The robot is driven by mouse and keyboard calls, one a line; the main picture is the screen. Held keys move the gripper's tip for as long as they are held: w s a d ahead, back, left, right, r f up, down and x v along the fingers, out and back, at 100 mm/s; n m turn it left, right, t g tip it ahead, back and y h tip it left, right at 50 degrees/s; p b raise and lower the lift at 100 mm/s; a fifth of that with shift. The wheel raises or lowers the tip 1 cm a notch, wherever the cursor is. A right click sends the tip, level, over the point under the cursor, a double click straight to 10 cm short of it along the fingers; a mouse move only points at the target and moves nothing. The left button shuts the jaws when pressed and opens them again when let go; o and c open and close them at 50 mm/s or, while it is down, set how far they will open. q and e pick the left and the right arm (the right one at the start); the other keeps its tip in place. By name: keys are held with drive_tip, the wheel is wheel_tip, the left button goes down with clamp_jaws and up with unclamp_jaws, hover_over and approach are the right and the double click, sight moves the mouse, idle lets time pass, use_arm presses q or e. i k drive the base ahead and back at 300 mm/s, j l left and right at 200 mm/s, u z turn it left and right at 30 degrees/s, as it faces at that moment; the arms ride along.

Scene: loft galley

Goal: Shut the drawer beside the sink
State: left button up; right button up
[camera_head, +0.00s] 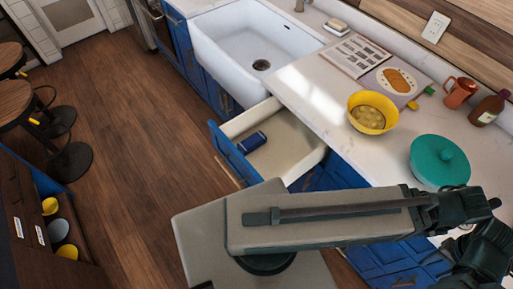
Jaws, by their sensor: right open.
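The drawer (234,157) beside the sink is pulled out from the blue cabinets under the counter. Its front is blue and its inside is pale. A small dark blue box-like item (251,142) lies inside. The white sink (215,60) is set in the counter just beyond the drawer. My right arm crosses the lower right of the head view, in front of the counter. My right gripper (482,246) is at the far right, open, well apart from the drawer; its fingertips are hard to make out. My left gripper is out of view.
The wooden floor (135,130) between is clear.

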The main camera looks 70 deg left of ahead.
sight(291, 149)
drive_tip(key=u, duration=2.7)
drive_tip(key=k+l+z, duration=0.2)
drive_tip(key=z, duration=0.15)
